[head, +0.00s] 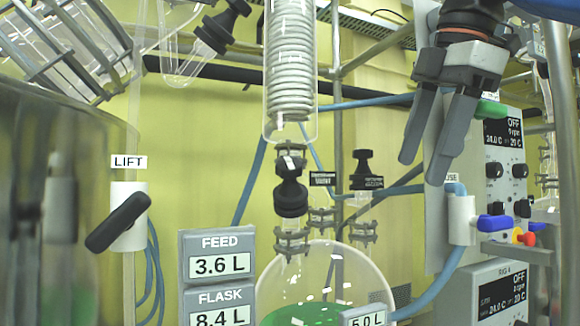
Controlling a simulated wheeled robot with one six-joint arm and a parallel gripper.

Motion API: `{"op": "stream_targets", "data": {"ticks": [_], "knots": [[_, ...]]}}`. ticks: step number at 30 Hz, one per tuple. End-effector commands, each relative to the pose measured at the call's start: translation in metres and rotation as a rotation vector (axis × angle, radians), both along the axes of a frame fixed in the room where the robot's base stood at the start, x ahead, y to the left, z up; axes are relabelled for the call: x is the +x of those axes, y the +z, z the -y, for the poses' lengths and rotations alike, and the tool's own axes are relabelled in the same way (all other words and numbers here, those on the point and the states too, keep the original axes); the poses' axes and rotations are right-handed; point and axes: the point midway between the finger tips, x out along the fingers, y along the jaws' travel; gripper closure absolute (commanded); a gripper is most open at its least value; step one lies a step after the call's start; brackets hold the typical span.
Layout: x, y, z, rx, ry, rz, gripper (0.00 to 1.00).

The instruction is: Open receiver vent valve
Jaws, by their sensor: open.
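A black-knobbed valve (366,172) stands upright on the glass neck at the right of the round receiver flask (375,280). A small dark label (321,179) sits just left of it; its text is too blurred to read surely. The valve's open or closed position cannot be told. The receiver holds green liquid and carries a 5.0 L tag. My gripper (424,170) hangs from the upper right, fingers pointing down and spread, with nothing between them. In the picture it is right of the black knob and apart from it; the depth gap is unclear.
A coiled condenser (291,65) and another black valve (290,195) stand above the receiver. A control cabinet (490,180) with a blue-handled valve (495,222) is at right. The FEED display (217,256) and LIFT handle (118,222) are at left. Blue hoses run behind.

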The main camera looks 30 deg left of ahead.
Motion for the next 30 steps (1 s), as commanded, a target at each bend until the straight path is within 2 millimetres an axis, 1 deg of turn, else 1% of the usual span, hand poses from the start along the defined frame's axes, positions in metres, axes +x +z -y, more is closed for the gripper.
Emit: {"op": "stream_targets", "data": {"ticks": [7, 14, 18, 23, 30], "knots": [[-0.011, -0.008, -0.028, 0.045, -0.300, 0.016, 0.43], [-0.024, -0.007, -0.055, 0.173, -0.608, 0.057, 0.43], [-0.036, -0.003, -0.073, 0.290, -0.772, 0.080, 0.43], [-0.053, 0.006, -0.093, 0.458, -0.929, 0.093, 0.43], [-0.088, 0.028, -0.123, 0.766, -1.101, 0.059, 0.43]]}}
